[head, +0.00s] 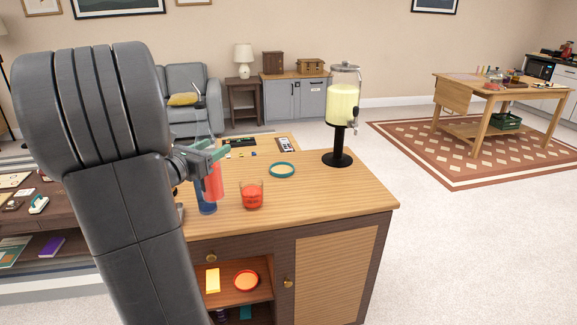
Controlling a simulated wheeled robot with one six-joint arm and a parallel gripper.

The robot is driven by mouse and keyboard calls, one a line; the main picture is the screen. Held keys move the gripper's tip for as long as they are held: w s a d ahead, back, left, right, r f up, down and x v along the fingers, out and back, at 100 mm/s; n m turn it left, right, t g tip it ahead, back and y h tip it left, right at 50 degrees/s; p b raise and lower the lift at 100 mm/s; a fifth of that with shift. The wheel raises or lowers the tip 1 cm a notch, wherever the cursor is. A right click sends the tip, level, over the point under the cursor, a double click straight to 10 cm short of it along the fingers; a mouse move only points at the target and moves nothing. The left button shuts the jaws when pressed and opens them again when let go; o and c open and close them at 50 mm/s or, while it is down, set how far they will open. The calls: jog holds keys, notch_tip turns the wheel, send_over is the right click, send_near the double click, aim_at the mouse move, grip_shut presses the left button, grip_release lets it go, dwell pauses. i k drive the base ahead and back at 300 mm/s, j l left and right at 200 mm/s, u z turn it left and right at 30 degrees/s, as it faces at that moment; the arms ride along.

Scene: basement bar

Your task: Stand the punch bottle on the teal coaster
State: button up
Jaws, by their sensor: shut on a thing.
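The punch bottle (213,184), with red liquid in its body and a clear neck, is at the left end of the wooden counter top. My gripper (208,157) is shut on it, partly hidden by my arm. The bottle looks slightly tilted. A blue object (207,208) shows just below and behind it; I cannot tell whether they touch.
A drink dispenser (342,115) on a black stand is at the back right. The counter's right front is clear. Open shelves below hold an orange dish (246,281).

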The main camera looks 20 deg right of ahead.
aim_at(282, 171)
jog(key=i+l, duration=0.2)
jog(key=l, duration=0.15)
jog(key=i+l, duration=0.15)
jog(key=l, duration=0.25)
jog(key=i+l, duration=0.2)
jog(key=l, duration=0.15)
jog(key=i+l, duration=0.15)
jog(key=l, duration=0.25)
